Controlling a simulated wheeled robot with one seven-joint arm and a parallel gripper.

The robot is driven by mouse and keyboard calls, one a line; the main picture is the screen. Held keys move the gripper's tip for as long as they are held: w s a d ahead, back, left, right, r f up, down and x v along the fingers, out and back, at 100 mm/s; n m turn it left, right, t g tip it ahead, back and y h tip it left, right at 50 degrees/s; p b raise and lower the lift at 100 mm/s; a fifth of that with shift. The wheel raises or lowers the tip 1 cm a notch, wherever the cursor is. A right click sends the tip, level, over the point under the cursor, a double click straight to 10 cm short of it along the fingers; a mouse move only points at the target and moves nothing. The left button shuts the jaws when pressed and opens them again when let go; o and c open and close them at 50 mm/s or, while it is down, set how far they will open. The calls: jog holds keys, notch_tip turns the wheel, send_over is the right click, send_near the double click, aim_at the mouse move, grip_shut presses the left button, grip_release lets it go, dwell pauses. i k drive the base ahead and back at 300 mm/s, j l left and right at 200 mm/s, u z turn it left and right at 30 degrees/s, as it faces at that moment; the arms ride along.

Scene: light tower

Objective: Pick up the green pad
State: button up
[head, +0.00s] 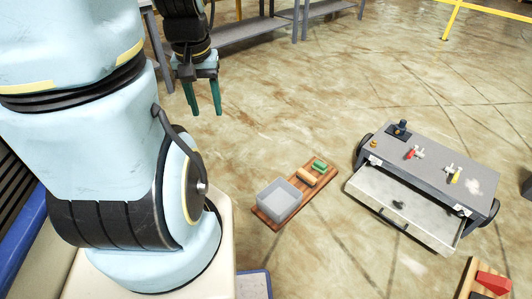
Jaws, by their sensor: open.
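The green pad (320,165) is a small green piece at the far right end of a brown wooden board (323,186) on the floor. A tan cylinder-like piece (306,177) lies beside it on the board. A grey box (279,200) stands at the board's near left end. My gripper (206,113) has two green fingers pointing down. It is open and empty, held up to the upper left of the board and well apart from the pad.
A grey unit (430,160) with an open drawer (400,205) stands to the right, with red and yellow handled parts on top. A board with a red piece (493,283) is at the lower right. Grey shelving (240,32) stands at the back. Floor between is clear.

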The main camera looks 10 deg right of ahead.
aim_at(321, 167)
jog(key=i+j+u, duration=0.2)
jog(key=i+j, duration=0.2)
jog(key=i+j+u, duration=0.25)
jog(key=i, duration=0.35)
jog(key=i+j+u, duration=0.2)
jog(key=i+j, duration=0.15)
jog(key=i, duration=0.15)
jog(key=i+l+z, duration=0.1)
jog(key=i+z, duration=0.2)
jog(key=i, duration=0.35)
jog(key=i+z, duration=0.3)
jog(key=i, duration=0.35)
jog(key=i+j+z, duration=0.35)
jog(key=i, duration=0.3)
jog(key=i+l+z, duration=0.2)
jog(key=i+z, duration=1)
jog(key=i+j+z, duration=0.15)
jog(key=i+z, duration=0.25)
jog(key=i+l+z, duration=0.4)
jog(key=i+z, duration=0.4)
